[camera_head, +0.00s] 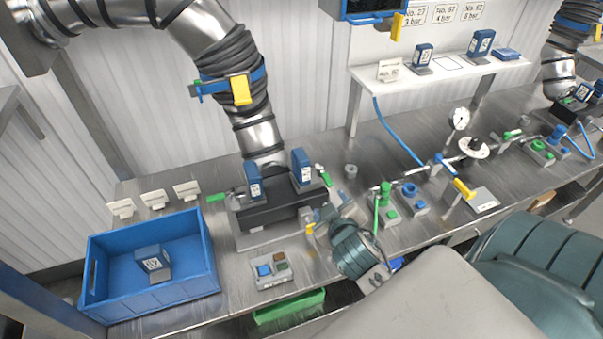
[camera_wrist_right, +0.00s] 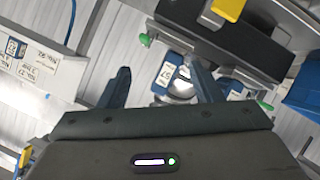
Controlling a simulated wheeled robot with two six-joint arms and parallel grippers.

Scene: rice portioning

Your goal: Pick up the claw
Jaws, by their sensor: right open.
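I cannot make out anything that is clearly a claw. My right gripper (camera_head: 325,214) is at the right end of a dark box-shaped fixture (camera_head: 278,212) on the metal bench. In the right wrist view its two blue-grey fingers (camera_wrist_right: 156,68) are apart. A blue block with white labels (camera_wrist_right: 168,75) shows between and beyond the fingers; I cannot tell whether they touch it. In the head view two blue labelled blocks (camera_head: 302,166) stand on the fixture. My left gripper is not in view.
A blue crate (camera_head: 205,262) holding a blue labelled block (camera_head: 152,260) stands at the left. Valves and a gauge (camera_head: 458,118) are on the right of the bench. A large metal hose (camera_head: 225,60) hangs above the fixture.

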